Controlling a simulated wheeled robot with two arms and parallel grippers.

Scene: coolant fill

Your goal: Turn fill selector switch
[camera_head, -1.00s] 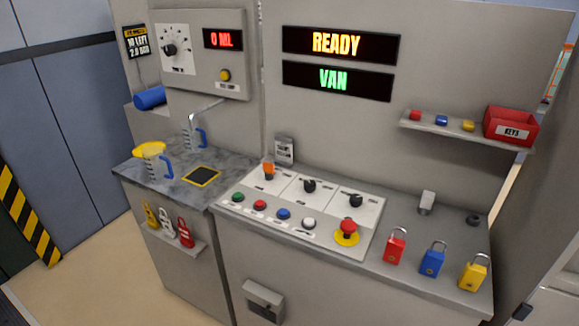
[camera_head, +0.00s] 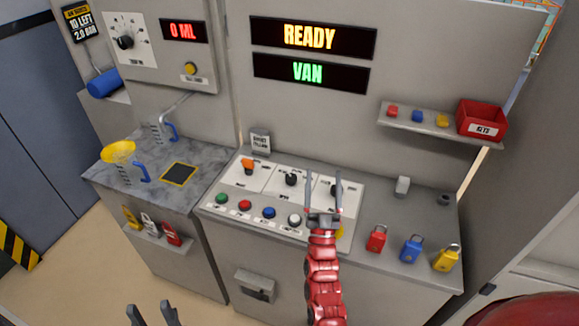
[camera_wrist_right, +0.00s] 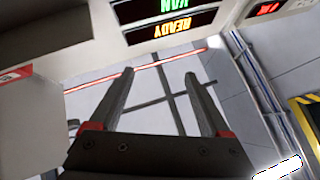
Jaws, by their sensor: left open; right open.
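The control panel (camera_head: 262,192) on the console carries three knobs: an orange one (camera_head: 248,166), a black middle one (camera_head: 291,179) and a black right one (camera_head: 336,190). Their labels are too small to read, so I cannot tell which is the fill selector switch. My right gripper (camera_head: 323,180) is open and empty, pointing away from me over the panel's right side. Its fingers overlap the right knob in the head view; contact cannot be told. In the right wrist view the open fingers (camera_wrist_right: 159,72) have nothing between them. My left gripper (camera_head: 149,306) is open at the bottom edge, away from the console.
Several push buttons (camera_head: 245,205) line the panel's front. My right arm mostly hides the red stop button; part of its yellow base (camera_head: 341,231) shows. Padlocks (camera_head: 411,249) stand at the right. A dial (camera_head: 125,42) is at upper left. Displays read READY (camera_head: 311,37) and VAN (camera_head: 309,72).

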